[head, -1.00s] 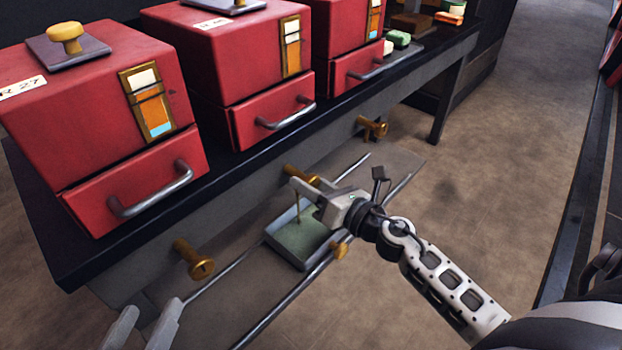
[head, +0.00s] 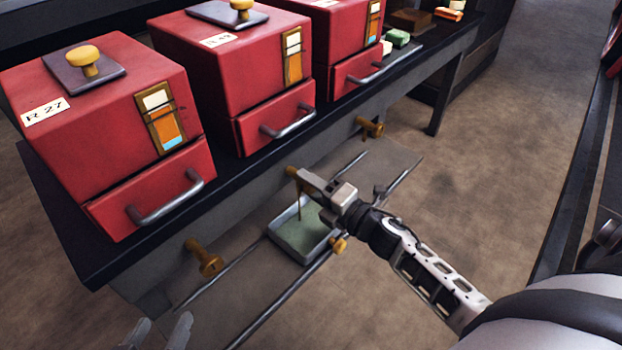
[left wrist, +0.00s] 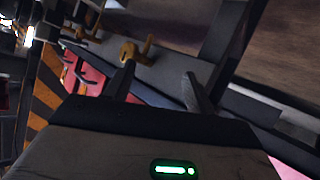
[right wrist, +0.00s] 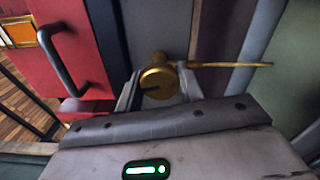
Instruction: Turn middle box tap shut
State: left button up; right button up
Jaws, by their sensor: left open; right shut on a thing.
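The middle box (head: 225,62) is red, with a drawer and a gauge strip. Its brass tap (head: 291,171) sticks out from the bench front below it, mostly covered by my right gripper (head: 303,178). In the right wrist view the round brass tap end (right wrist: 157,80) sits between the fingers, which are shut on it. A thin gold line (head: 299,205) runs down from the tap to the tray (head: 296,238); I cannot tell if it is liquid or a rod. My left gripper (head: 156,336) is open and empty at the bottom left.
The left tap (head: 205,259) and right tap (head: 370,127) stick out from the same bench front. The tray sits between two metal rails, with a brass knob (head: 338,245) on the near rail. Drawer handles (head: 165,200) jut out above. Floor to the right is clear.

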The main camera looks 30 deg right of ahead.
jog(key=shift+m, duration=0.4)
pick_arm(q)
jog(key=shift+s+a+f+g+y+p, duration=0.1)
jog(key=shift+a+f+g+y+p, duration=0.15)
jog(key=shift+f+g+p, duration=0.45)
pick_arm(e)
jog(key=shift+m, duration=0.9)
jog(key=o, duration=0.9)
pick_arm(q)
jog(key=shift+d+r, duration=0.1)
jog(key=shift+r, duration=0.05)
pick_arm(e)
jog(key=shift+o, duration=0.2)
